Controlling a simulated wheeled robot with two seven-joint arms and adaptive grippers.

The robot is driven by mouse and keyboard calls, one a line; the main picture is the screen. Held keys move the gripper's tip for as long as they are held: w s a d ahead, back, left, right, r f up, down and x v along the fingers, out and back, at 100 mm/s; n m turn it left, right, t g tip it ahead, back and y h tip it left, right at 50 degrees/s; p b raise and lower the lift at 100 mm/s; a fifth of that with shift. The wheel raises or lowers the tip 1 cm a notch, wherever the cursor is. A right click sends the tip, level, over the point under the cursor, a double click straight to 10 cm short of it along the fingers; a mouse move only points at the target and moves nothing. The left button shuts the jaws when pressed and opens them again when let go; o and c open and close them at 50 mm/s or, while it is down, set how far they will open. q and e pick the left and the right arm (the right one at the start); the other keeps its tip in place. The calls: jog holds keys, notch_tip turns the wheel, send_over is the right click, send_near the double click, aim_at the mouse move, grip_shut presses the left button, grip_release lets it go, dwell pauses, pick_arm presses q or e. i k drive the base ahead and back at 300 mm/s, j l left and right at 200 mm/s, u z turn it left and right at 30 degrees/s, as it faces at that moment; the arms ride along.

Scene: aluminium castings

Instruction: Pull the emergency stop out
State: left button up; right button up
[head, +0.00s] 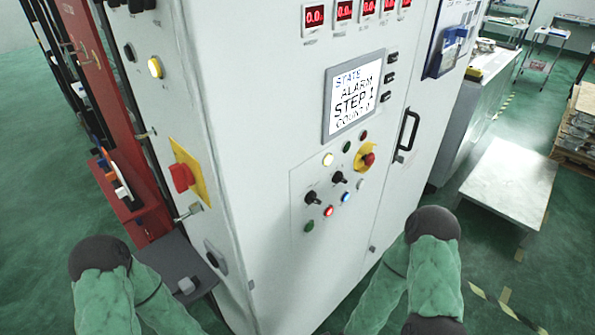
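A red emergency stop knob (367,160) sits on a yellow round plate on the front panel of the white control cabinet (270,100). A second red knob (182,177) sits on a yellow square plate on the cabinet's left side face. I cannot tell from this view how far either knob is pushed in. The screen (355,93) on the front reads STATE, ALARM, STEP 1 and a count line. My green arms show at the bottom left and bottom right, with nothing touching the knobs. Both grippers are out of view.
Around the front knob are lamps, buttons and black selector switches (311,197). A black door handle (407,130) projects at right. A red frame (115,130) and a dark grey shelf (178,262) stand left.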

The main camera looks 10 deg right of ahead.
aim_at(369, 159)
jog(key=l+u, duration=0.15)
jog(key=l, duration=0.55)
jog(key=k+l+u, duration=0.15)
jog(key=l, duration=0.55)
